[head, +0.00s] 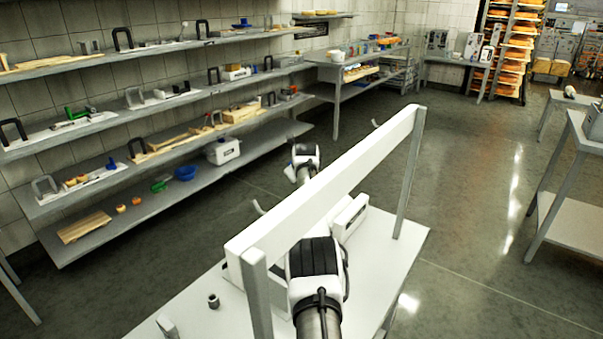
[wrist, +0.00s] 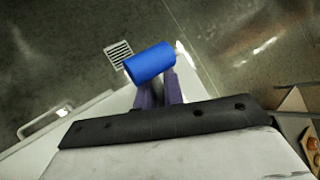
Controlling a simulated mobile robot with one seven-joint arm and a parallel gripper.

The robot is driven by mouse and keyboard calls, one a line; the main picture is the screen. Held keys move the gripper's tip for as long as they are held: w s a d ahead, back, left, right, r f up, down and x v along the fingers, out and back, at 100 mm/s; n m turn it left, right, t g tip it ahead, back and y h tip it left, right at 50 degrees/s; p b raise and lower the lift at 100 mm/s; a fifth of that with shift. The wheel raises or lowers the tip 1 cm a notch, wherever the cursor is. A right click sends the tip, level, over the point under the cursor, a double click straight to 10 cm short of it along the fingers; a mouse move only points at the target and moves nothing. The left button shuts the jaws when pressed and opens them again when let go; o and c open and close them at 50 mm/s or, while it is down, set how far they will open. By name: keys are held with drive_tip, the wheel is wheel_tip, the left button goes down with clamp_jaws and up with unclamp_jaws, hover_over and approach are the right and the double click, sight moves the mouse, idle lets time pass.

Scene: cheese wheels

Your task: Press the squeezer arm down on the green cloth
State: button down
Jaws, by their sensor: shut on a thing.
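In the wrist view my gripper (wrist: 155,82) is shut on a blue cylinder (wrist: 150,62), which lies across the ends of the dark fingers. It looks like a handle, perhaps that of the squeezer arm, but I cannot see what it joins. In the head view my arm (head: 316,268) reaches forward under a white beam; I cannot make out my fingertips or the blue cylinder there. I cannot make out the green cloth or the rest of the squeezer in either view.
A white table (head: 385,250) stands in front, with a raised white beam (head: 340,175) on grey posts crossing over it. Shelves (head: 190,185) with tools, boards and bowls line the left wall. Another table (head: 585,160) is at right. The floor (head: 480,210) between is clear.

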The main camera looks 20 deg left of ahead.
drive_tip(key=shift+f, duration=0.15)
drive_tip(key=c, duration=1.5)
unclamp_jaws()
drive_tip(key=shift+s+r, duration=0.1)
drive_tip(key=shift+r, duration=0.15)
drive_tip(key=shift+s+r, duration=0.2)
drive_tip(key=shift+r, duration=0.05)
drive_tip(key=b+v, duration=0.3)
drive_tip(key=v, duration=1)
drive_tip(key=shift+f, duration=0.15)
